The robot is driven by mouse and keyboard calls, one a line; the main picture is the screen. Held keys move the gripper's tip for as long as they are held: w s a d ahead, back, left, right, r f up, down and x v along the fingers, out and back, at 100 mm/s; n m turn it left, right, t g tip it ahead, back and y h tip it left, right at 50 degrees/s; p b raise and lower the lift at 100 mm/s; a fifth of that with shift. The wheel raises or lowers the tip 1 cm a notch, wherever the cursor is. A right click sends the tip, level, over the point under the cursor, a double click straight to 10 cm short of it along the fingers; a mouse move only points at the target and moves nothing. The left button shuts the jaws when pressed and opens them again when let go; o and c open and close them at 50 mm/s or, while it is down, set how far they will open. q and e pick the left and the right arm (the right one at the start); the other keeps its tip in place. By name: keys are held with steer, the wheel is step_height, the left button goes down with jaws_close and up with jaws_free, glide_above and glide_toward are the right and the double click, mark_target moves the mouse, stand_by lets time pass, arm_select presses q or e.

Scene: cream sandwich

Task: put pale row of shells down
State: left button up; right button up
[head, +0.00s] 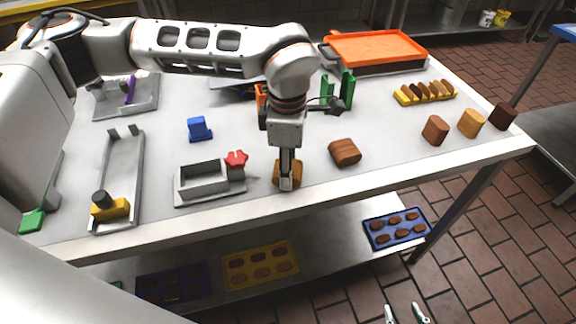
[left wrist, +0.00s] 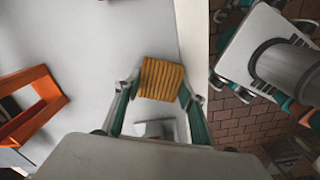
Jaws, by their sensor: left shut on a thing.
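The pale row of shells is a golden-brown ridged block (head: 278,172) near the table's front edge in the head view. My left gripper (head: 287,184) points down over it, and its fingers partly hide it. In the left wrist view the block (left wrist: 160,79) sits between the two teal-padded fingertips of my left gripper (left wrist: 157,88), which are shut on its sides. I cannot tell whether it touches the table. My right gripper (head: 405,314) shows only its two fingertips at the bottom edge of the head view, spread apart and empty, in front of the table.
A dark brown row (head: 345,152) lies right of the held block. A grey box (head: 207,190) with a red knob (head: 236,158) stands close on its left. A yellow holder (head: 425,98) with shells and three upright pieces (head: 435,130) stand further right. Free table lies between.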

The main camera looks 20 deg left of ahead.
arm_select(q)
steer(key=shift+f, duration=0.1)
steer(key=o, duration=1.1)
step_height(320, 180, up, 12)
steer(key=shift+r+p, duration=0.2)
steer(key=shift+p, duration=0.15)
steer(key=shift+s+f, duration=0.1)
